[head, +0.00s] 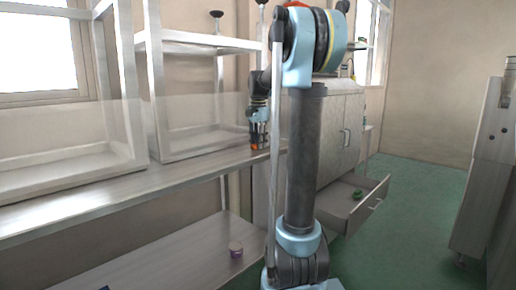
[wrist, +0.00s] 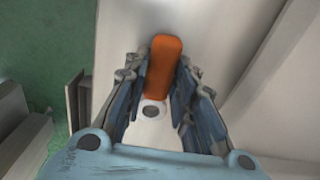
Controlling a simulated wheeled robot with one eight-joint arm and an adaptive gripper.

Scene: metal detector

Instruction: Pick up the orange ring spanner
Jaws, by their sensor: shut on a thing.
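The orange ring spanner (wrist: 164,62) shows in the wrist view as an orange bar between my gripper's fingers. My gripper (wrist: 160,95) is shut on it, with one finger on each side. In the head view my gripper (head: 259,140) points down at the shelf's right end, with a bit of orange (head: 254,147) at its fingertips. The rest of the spanner is hidden by the fingers. I cannot tell whether it touches the shelf surface.
A long pale shelf (head: 130,192) runs along the wall, with clear-sided frames (head: 185,142) on it. Green floor is free at right.

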